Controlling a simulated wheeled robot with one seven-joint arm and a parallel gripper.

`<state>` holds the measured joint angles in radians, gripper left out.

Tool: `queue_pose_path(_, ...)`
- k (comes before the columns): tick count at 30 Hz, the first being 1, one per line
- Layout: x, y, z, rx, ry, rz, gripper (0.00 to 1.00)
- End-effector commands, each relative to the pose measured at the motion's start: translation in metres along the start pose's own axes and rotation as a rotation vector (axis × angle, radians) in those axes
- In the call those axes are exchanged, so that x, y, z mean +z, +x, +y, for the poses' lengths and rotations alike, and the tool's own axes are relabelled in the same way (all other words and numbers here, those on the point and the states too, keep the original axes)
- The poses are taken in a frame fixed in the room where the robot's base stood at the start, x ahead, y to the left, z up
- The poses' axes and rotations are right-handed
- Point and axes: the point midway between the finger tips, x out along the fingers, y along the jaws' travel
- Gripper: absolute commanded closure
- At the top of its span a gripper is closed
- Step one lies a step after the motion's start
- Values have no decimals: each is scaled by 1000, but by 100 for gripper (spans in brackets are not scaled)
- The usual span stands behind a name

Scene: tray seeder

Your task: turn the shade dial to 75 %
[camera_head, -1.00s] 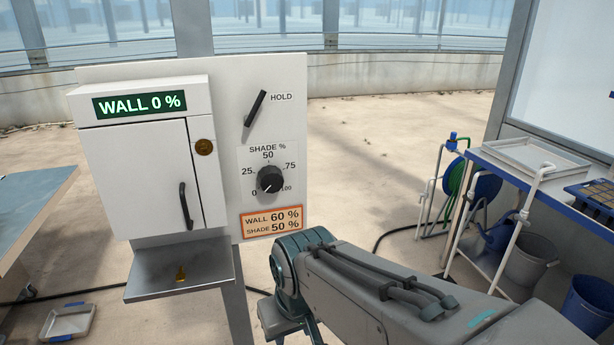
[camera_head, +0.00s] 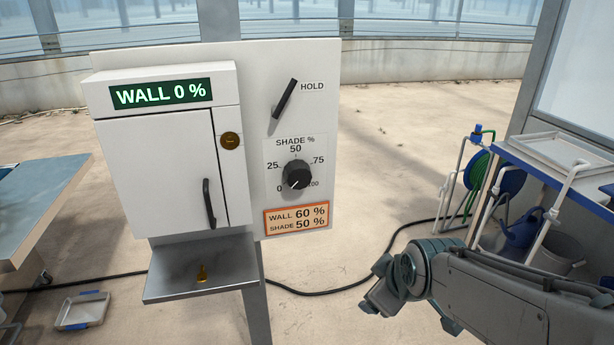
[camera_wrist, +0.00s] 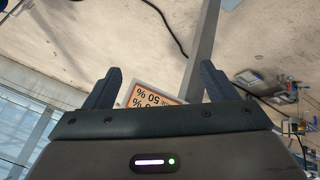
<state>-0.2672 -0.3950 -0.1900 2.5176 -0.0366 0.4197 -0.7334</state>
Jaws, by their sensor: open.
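The shade dial (camera_head: 296,175) is a round black knob on the white panel (camera_head: 322,120), with a scale marked 0, 25, 50, 75 and 100. Its white mark points to the lower left, near 0. My gripper (camera_wrist: 162,82) is open and empty in the wrist view, its two dark fingers apart. The orange-edged placard (camera_wrist: 155,98) shows upside down between and beyond them. In the head view my arm reaches in at lower right, clear of the panel; the fingers cannot be made out there. The dial cannot be made out in the wrist view.
The placard under the dial (camera_head: 297,218) reads WALL 60 %, SHADE 50 %. A HOLD lever (camera_head: 284,98) sticks out above the dial. A cart (camera_head: 560,165) stands right.

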Motion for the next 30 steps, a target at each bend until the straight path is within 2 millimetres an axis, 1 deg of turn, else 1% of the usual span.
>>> queue_pose_path(1,-10,7,3,22,-119,41,21)
queue_pose_path(6,-43,24,16,151,-534,163,21)
queue_pose_path(11,-74,33,24,320,-919,233,21)
queue_pose_path(15,-102,36,28,504,-1245,252,21)
queue_pose_path(21,-138,32,29,811,-1680,194,21)
queue_pose_path(24,-152,27,28,959,-1854,132,21)
queue_pose_path(27,-163,21,26,1084,-1983,64,21)
queue_pose_path(30,-170,16,25,1172,-2067,6,21)
